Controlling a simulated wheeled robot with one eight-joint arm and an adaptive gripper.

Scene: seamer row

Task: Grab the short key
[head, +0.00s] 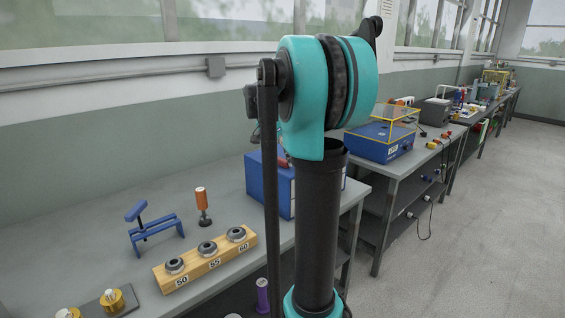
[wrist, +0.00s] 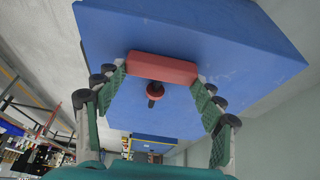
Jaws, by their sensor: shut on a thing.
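The short key appears to be the red bar-shaped handle (wrist: 162,67) in the wrist view. It lies crosswise between the green pads of my gripper (wrist: 163,78), which is shut on its two ends. A dark round stub with a red ring (wrist: 154,91) shows just below the handle. The large face of a blue box (wrist: 200,45) is right behind; I cannot tell whether the key touches or sits in it. In the head view the blue box (head: 265,186) stands on the bench, partly behind my arm, which hides my gripper there.
The grey bench (head: 225,195) holds a wooden block with several rings (head: 207,258), a blue clamp-like stand (head: 150,225), an orange-handled tool (head: 202,203) and brass pieces (head: 112,299). A second bench carries a blue machine with a yellow-edged cover (head: 380,140). The floor at right is clear.

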